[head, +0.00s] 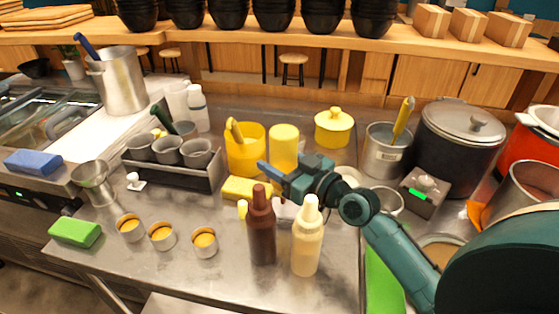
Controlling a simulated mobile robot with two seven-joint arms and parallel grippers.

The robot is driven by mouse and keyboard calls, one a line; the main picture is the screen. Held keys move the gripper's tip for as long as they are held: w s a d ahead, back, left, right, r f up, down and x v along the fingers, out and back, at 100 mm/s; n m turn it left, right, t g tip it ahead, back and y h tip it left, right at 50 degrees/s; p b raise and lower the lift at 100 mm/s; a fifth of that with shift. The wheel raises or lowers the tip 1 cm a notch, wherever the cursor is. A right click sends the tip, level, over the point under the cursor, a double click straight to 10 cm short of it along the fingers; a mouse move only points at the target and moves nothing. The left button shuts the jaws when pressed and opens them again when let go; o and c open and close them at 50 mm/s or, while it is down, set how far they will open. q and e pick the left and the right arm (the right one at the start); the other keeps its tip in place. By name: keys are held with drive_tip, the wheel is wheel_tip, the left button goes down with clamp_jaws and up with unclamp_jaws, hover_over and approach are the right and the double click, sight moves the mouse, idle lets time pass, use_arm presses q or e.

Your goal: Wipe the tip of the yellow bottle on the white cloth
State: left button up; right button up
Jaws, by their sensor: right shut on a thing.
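My right gripper (274,174) reaches in from the right, pointing left above the steel table. It is shut on the yellow bottle (284,142), whose plain, wide end shows above the fingers, so it looks upside down. The bottle's tip is hidden behind the gripper and the two near bottles. A white cloth (285,212) shows in part under the gripper, behind the brown bottle (262,232) and the cream bottle (306,242). I cannot tell whether the tip touches it. My left gripper is not in view.
A yellow sponge (246,189) lies left of the gripper, with a yellow tub (245,150) behind it. Several small cups with orange filling stand at the front left. A yellow lidded pot (333,128) stands behind. Large pots and a scale (425,183) crowd the right.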

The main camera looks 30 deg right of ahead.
use_arm(q)
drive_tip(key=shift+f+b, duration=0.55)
drive_tip(key=shift+b, duration=0.1)
use_arm(e)
drive_tip(key=shift+f, duration=0.75)
idle(0.5)
drive_tip(key=shift+s+d, duration=0.1)
drive_tip(key=shift+d, duration=0.05)
drive_tip(key=shift+s+d+f+b, duration=0.2)
drive_tip(key=shift+s+d+b, duration=0.85)
drive_tip(key=shift+d, duration=0.3)
drive_tip(key=shift+c, duration=0.2)
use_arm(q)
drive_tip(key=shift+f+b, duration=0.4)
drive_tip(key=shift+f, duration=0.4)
use_arm(e)
drive_tip(key=shift+s+d+r, duration=0.1)
drive_tip(key=shift+s+d, duration=0.35)
drive_tip(key=shift+d, duration=0.1)
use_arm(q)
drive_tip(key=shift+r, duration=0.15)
use_arm(e)
drive_tip(key=shift+r, duration=0.15)
use_arm(q)
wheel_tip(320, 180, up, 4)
drive_tip(key=p, duration=0.5)
drive_tip(key=shift+p, duration=0.35)
use_arm(e)
wheel_tip(320, 180, up, 6)
